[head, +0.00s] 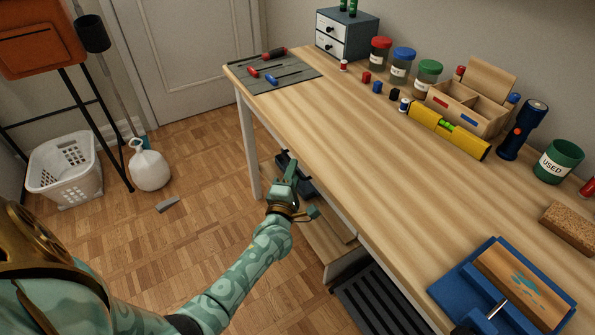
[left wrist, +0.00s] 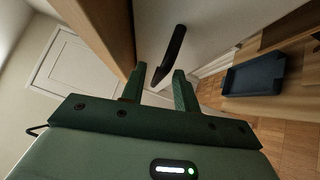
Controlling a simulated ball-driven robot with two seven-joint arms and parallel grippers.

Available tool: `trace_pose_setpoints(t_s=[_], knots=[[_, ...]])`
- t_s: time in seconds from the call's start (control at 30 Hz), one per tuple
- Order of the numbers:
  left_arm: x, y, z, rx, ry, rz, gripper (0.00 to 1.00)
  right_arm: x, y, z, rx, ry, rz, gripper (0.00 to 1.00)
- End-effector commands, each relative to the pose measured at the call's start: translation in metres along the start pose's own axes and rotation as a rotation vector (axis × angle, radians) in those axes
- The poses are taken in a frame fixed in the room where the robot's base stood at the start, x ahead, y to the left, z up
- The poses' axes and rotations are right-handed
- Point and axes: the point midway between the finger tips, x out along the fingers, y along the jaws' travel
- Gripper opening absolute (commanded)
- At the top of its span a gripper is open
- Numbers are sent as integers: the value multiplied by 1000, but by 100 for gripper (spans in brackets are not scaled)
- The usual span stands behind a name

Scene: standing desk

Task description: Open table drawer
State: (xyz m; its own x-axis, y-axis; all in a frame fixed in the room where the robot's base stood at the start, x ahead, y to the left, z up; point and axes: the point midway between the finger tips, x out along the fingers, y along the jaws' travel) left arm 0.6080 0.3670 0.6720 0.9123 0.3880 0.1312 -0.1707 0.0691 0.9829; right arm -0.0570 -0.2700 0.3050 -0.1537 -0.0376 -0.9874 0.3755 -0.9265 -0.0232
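The table (head: 340,120) has a light wood top. In the left wrist view its white drawer front (left wrist: 205,30) lies just under the wooden edge (left wrist: 108,25). A dark bar handle (left wrist: 174,50) stands out from that front. My left gripper (head: 291,178) is beside the table's front edge in the head view. In the left wrist view the gripper (left wrist: 160,72) is open, with its two green fingers apart. The handle lies ahead of the fingertips, lined up with the gap; I cannot tell whether they touch. The head view hides the drawer front and handle. My right gripper is not in view.
A dark tray (left wrist: 254,75) sits on a low shelf below the tabletop. A blue vise with a wood block (head: 525,284) stands near the table's front right. Jars and a yellow level (head: 450,131) line the back. A white basket (head: 65,170) and jug (head: 150,170) stand on the floor.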

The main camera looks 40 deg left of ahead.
Motion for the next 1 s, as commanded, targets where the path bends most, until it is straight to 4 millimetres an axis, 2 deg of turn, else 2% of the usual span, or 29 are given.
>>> trace_pose_setpoints(t_s=[0.2,0.43,0.47,0.57,0.83,1.0], knots=[[16,0,0,1,0,-1,31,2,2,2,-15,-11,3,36],[17,1,0,1,-1,0,31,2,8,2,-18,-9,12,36],[17,1,0,1,-1,0,28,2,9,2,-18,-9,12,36],[17,1,0,1,0,0,0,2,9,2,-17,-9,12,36],[15,1,-1,1,0,-1,0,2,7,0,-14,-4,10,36],[8,4,-9,2,-1,-1,0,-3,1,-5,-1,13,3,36]])
